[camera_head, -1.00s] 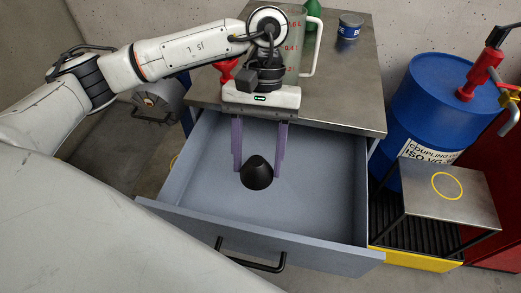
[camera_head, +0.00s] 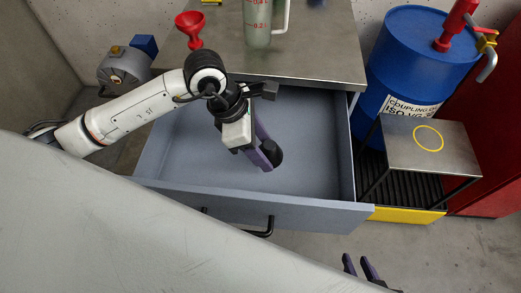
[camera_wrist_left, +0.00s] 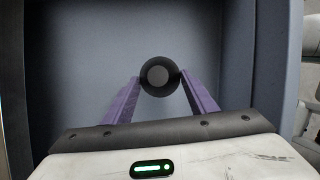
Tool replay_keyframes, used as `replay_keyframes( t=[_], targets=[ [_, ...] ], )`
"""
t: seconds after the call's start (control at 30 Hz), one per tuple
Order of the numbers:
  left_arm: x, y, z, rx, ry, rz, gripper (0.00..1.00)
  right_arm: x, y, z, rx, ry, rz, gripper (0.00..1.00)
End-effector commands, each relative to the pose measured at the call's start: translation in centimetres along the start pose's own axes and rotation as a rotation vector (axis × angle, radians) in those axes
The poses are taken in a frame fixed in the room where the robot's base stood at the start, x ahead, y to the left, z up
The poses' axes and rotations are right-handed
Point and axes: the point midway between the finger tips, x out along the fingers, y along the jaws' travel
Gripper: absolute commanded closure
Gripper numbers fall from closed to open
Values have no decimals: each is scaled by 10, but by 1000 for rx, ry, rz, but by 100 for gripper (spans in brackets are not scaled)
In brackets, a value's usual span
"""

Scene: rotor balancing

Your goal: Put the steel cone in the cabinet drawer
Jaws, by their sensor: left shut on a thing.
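The steel cone (camera_head: 273,153) is dark, nearly black, and shows at the fingertips of my left gripper (camera_head: 265,150) in the head view. The left gripper is shut on it inside the outline of the open grey-blue cabinet drawer (camera_head: 320,212). In the left wrist view the cone (camera_wrist_left: 158,76) sits between the two purple fingers, its round flat end facing the camera. Its height above the drawer floor is hard to tell. My right gripper (camera_head: 361,265) is at the bottom edge, outside the drawer, its fingers apart and empty.
The steel cabinet top (camera_head: 320,60) carries a red funnel (camera_head: 190,25) and a measuring jug (camera_head: 258,25). A blue drum (camera_head: 420,50) and a small steel stand (camera_head: 400,150) are at the right. The visible drawer floor (camera_head: 190,165) is otherwise clear.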

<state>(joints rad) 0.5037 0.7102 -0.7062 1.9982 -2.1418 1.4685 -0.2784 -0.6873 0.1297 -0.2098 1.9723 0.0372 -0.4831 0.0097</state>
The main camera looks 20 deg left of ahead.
Motion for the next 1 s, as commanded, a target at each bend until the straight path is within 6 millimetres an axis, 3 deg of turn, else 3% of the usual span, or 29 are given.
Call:
replay_keyframes(
  t=[0.5,0.8,0.83,0.93,1.0],
  targets=[
    [54,0,-22,2,-1,-1,79,2,2,3,1,-4,3,72],
    [56,0,-23,4,-2,1,79,4,2,5,1,-5,3,72],
    [57,0,-24,4,0,0,46,4,2,5,0,-5,3,72],
    [56,0,-23,4,0,-1,29,3,2,4,0,-6,3,72],
    [56,0,-23,4,0,-1,29,3,2,4,0,-5,3,72]
  ],
)
